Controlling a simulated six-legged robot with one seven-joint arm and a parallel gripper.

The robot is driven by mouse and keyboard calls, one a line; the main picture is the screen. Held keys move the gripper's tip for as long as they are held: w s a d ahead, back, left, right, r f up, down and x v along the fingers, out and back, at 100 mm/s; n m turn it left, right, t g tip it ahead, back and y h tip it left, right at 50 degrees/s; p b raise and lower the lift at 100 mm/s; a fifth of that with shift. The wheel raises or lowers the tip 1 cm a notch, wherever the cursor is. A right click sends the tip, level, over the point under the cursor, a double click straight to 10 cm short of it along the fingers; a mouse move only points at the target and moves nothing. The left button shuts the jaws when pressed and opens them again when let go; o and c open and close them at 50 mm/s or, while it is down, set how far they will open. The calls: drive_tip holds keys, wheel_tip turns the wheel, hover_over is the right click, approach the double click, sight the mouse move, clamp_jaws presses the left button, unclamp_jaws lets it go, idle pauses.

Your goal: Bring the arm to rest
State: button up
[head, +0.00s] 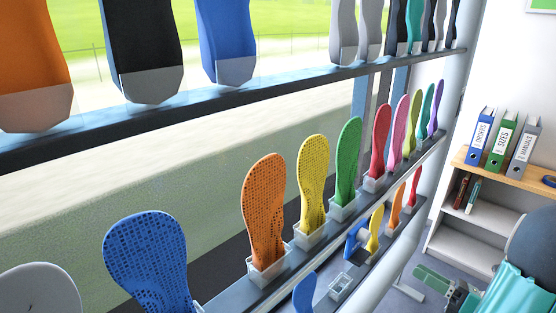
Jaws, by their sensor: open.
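I cannot make out my gripper or its fingertips in the head view. Colored insoles stand upright in clear holders on a long rack shelf (284,292). They include an orange insole (264,200), a yellow insole (312,180), a green insole (347,160) and a red insole (381,140). Smaller insoles stand on a lower row, and an empty-looking clear holder (341,286) sits there too.
An upper rail (250,98) carries more insoles. Binders (502,142) stand on a shelf unit (480,212). Teal and dark shapes (512,290) fill the lower right corner. Some floor shows between rack and shelf unit.

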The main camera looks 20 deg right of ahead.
drive_tip(key=a+n+g, duration=1.3)
drive_tip(key=a+n, duration=0.5)
drive_tip(key=a, duration=0.4)
drive_tip(key=s+a+r+n+t+h, duration=0.1)
drive_tip(key=a+r+n+h, duration=0.2)
drive_tip(key=n, duration=0.6)
drive_tip(key=s+a+r+n+t+h, duration=0.1)
drive_tip(key=a+r+n+h, duration=0.1)
drive_tip(key=n+h, duration=0.4)
drive_tip(key=r+n, duration=0.1)
drive_tip(key=n, duration=0.2)
drive_tip(key=shift+s+a+n, duration=0.25)
drive_tip(key=shift+a+n, duration=0.15)
